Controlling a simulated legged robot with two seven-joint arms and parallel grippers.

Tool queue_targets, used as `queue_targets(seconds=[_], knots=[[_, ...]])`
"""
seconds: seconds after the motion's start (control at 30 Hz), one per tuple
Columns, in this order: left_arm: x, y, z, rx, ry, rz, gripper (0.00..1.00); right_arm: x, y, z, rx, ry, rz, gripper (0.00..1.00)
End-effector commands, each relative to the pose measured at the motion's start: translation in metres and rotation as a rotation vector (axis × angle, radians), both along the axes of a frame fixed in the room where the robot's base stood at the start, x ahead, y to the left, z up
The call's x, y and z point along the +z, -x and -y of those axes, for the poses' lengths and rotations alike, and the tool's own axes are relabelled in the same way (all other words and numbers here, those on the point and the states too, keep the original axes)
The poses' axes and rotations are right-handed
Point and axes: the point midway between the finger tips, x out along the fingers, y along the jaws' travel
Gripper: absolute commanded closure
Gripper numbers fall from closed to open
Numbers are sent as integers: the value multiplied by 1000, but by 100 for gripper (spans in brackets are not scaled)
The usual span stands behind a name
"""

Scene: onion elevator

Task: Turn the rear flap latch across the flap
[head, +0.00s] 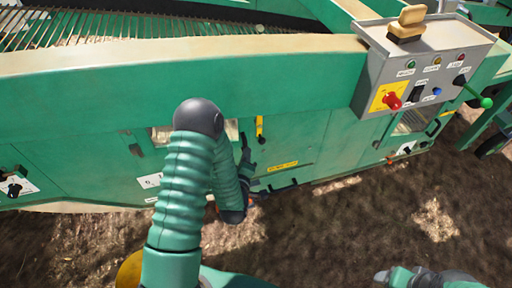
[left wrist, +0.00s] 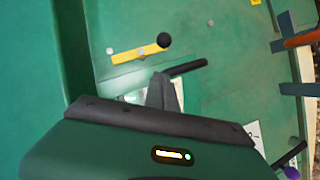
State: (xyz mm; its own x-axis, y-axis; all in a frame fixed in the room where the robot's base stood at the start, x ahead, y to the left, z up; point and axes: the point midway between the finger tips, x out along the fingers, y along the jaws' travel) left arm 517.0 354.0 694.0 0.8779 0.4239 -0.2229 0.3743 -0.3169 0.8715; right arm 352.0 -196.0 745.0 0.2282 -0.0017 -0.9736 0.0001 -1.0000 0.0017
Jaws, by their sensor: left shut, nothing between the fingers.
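A yellow latch bar with a black knob at one end is on the green machine's side panel; this yellow latch (head: 260,127) stands upright in the head view. The same latch (left wrist: 138,52) shows in the left wrist view, beyond my fingertips. My left gripper (head: 245,150) is just below and left of it in the head view. In the left wrist view my left gripper (left wrist: 162,88) is shut and empty, apart from the yellow bar. A short black rod (left wrist: 188,67) shows beside the fingertips; whether they touch is unclear. My right gripper (head: 384,275) is partly in view at the bottom right.
A grey control box (head: 425,65) with a red knob and a green-ended lever sits at upper right. A black handle (head: 135,148) is on the panel left of my arm. Bare soil lies in front.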

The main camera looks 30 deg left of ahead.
Motion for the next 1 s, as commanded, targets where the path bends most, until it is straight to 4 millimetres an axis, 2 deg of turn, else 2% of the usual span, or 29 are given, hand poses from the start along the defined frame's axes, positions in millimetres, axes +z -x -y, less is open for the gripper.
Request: queue_targets(seconds=[0.17,0.4,1.0], knots=[[-10,-35,-17,0,-3,3,100,-8,0,0,0,0,0,25],[-27,-64,-7,-1,-1,-1,100,-17,0,0,0,0,0,25],[-29,-71,-4,-1,-1,0,100,-21,0,0,0,0,0,25]])
